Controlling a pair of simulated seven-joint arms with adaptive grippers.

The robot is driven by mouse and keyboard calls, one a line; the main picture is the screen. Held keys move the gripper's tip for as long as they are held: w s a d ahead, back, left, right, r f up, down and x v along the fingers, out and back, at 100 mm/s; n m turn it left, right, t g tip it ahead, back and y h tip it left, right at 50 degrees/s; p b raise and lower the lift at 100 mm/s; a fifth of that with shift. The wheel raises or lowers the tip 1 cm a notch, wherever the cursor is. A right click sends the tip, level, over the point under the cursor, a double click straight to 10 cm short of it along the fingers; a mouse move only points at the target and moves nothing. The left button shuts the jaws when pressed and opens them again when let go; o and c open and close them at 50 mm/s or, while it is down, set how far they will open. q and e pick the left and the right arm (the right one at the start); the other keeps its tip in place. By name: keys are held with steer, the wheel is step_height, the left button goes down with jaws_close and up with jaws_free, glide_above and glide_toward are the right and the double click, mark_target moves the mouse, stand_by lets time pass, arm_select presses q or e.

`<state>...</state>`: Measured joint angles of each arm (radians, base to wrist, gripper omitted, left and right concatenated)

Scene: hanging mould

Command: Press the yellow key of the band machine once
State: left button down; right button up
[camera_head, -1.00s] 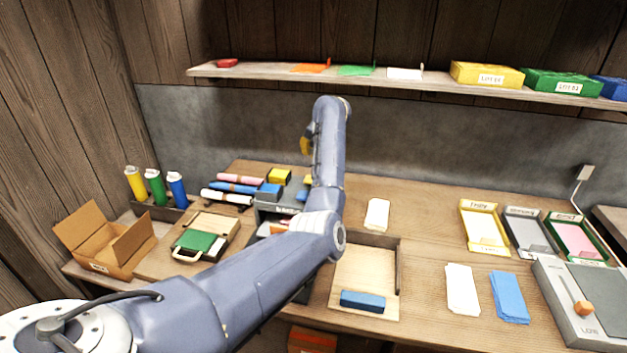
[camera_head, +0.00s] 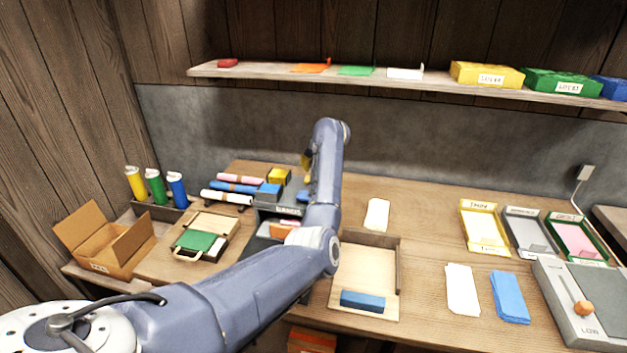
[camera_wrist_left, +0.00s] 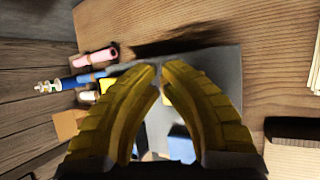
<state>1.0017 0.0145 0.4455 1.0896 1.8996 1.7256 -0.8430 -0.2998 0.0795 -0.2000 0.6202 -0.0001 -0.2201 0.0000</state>
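The band machine (camera_head: 283,210) is a grey box with a front label, left of the middle of the bench. A yellow block (camera_head: 279,175), which looks like the yellow key, shows at its back left, with blue blocks (camera_head: 269,189) nearby. In the left wrist view a bit of yellow (camera_wrist_left: 106,85) shows left of the fingers, and the machine's grey top (camera_wrist_left: 222,72) lies beyond them. My left gripper (camera_wrist_left: 161,68) has yellow fingers with tips together and nothing between the tips. In the head view the gripper (camera_head: 307,165) is above and right of the yellow block, apparently apart from it. My right gripper is out of view.
Rolls (camera_head: 235,187) lie left of the machine, near a green-topped case (camera_head: 203,240) and an open cardboard box (camera_head: 105,240). A wooden tray (camera_head: 365,270) with a blue block stands to the right. A shelf (camera_head: 400,78) runs above the bench.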

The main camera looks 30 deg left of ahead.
arm_select(q)
steer(key=shift+f, duration=0.15)
stand_by(1.3)
steer(key=shift+f, duration=0.3)
steer(key=shift+f, duration=0.9)
stand_by(1.4)
steer(key=shift+r, duration=1.35)
steer(key=shift+r, duration=2.5)
